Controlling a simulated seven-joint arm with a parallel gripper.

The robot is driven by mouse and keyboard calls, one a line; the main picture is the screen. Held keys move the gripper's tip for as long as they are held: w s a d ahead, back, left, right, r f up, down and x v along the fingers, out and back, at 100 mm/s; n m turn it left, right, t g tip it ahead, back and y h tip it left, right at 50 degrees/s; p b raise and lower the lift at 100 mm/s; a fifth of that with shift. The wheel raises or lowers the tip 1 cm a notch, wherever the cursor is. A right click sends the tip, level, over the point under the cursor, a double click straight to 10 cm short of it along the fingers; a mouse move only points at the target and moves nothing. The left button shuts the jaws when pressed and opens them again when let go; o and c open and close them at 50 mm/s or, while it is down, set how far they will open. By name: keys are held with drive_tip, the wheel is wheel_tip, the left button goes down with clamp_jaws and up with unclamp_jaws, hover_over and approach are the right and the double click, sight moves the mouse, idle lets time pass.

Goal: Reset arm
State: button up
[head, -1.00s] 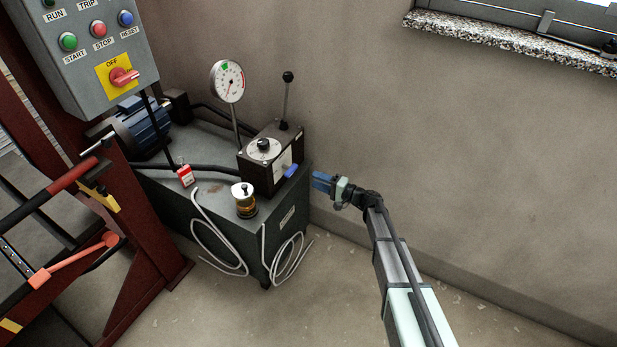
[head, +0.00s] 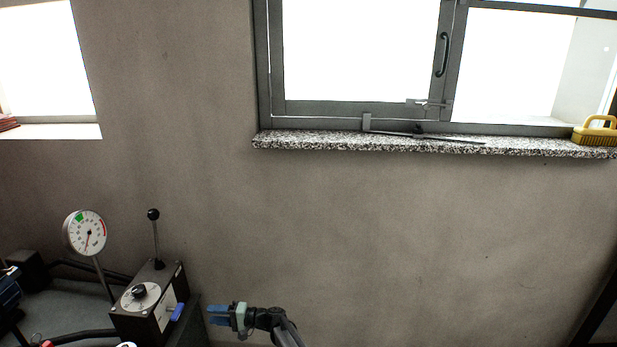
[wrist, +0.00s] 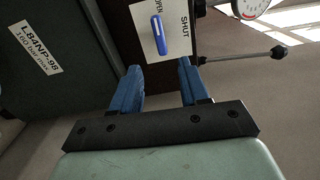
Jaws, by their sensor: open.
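My gripper (head: 219,314) is at the bottom of the head view, just right of the hydraulic unit. In the wrist view its two blue fingers (wrist: 158,90) stand apart with nothing between them. A blue valve handle (wrist: 158,35) lies beyond the fingertips, apart from them, on a white plate marked SHUT and a partly hidden second word. The same handle shows in the head view (head: 178,311) on the side of the black control box (head: 148,308). It points toward the partly hidden word rather than sideways.
A pressure gauge (head: 86,232) and a black-knobbed lever (head: 154,232) rise by the box. The wall to the right of my gripper is bare.

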drive_tip(key=s+d+f+n+g+h, duration=0.35)
drive_tip(key=s+d+f+h, duration=0.85)
drive_tip(key=s+d+f, duration=0.4)
drive_tip(key=s+d+f+h, duration=0.3)
drive_tip(key=s+d, duration=0.5)
drive_tip(key=d, duration=0.5)
drive_tip(key=s+d+f+h, duration=0.2)
drive_tip(key=s+d+h, duration=0.2)
drive_tip(key=s+d, duration=0.7)
drive_tip(key=s+d+f+m+g+y, duration=0.1)
drive_tip(key=s+d+f+m+g, duration=0.1)
drive_tip(key=s+d, duration=0.9)
drive_tip(key=shift+s+d+m+g, duration=0.35)
drive_tip(key=shift+d+m+g, duration=0.25)
drive_tip(key=shift+d, duration=0.4)
drive_tip(key=shift+a+f, duration=0.1)
